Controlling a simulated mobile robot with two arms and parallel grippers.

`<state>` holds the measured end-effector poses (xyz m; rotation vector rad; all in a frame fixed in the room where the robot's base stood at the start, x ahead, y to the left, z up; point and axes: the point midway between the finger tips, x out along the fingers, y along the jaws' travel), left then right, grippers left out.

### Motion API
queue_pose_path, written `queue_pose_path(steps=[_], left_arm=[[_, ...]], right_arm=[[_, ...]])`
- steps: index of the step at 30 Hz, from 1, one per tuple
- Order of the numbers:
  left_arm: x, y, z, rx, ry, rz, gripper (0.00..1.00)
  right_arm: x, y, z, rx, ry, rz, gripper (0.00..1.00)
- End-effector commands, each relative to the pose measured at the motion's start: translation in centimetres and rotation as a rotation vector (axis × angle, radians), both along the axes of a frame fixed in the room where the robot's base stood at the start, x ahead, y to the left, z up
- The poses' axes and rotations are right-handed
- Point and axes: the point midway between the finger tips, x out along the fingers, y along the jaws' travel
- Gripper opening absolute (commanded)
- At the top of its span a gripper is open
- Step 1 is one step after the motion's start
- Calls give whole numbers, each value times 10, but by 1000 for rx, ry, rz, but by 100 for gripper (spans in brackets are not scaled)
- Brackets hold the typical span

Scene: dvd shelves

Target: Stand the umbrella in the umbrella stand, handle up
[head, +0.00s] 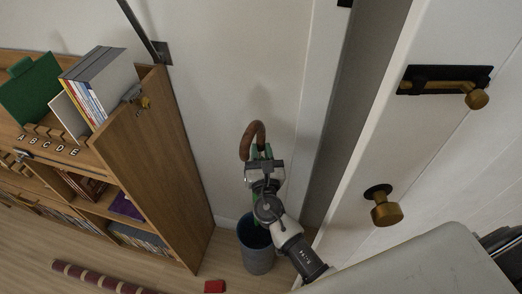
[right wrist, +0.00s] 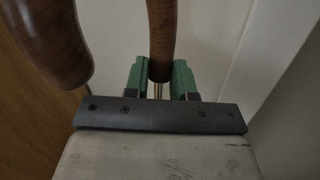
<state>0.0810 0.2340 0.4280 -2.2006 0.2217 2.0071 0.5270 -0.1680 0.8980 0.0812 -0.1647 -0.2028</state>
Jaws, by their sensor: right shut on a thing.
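The umbrella's brown hooked handle (head: 247,138) points up beside the white wall. My right gripper (head: 261,158) is shut on the umbrella just below the handle. In the right wrist view the handle (right wrist: 60,40) curves over at the left, and its straight part meets a thin metal shaft between the green fingers (right wrist: 159,85). My wrist and arm hide most of the umbrella lower down. The blue-grey umbrella stand (head: 257,261) is on the floor below my gripper. My arm covers part of its opening, so I cannot tell whether the umbrella's tip is inside. My left gripper is not in view.
A wooden shelf (head: 157,160) with books and discs stands to the left. A door with brass knobs (head: 387,213) is at the right. A banded dark-red roll (head: 98,279) and a small red object (head: 214,286) lie on the floor.

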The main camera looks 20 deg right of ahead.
Motion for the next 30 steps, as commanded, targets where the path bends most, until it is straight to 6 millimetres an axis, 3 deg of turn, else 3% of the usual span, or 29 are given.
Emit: queue_pose_path(steps=[1, 30], left_arm=[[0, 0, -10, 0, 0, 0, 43], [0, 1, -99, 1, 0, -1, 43]], right_arm=[[0, 0, -9, 0, -3, 0, 0], [0, 0, -102, 0, -3, -1, 0]])
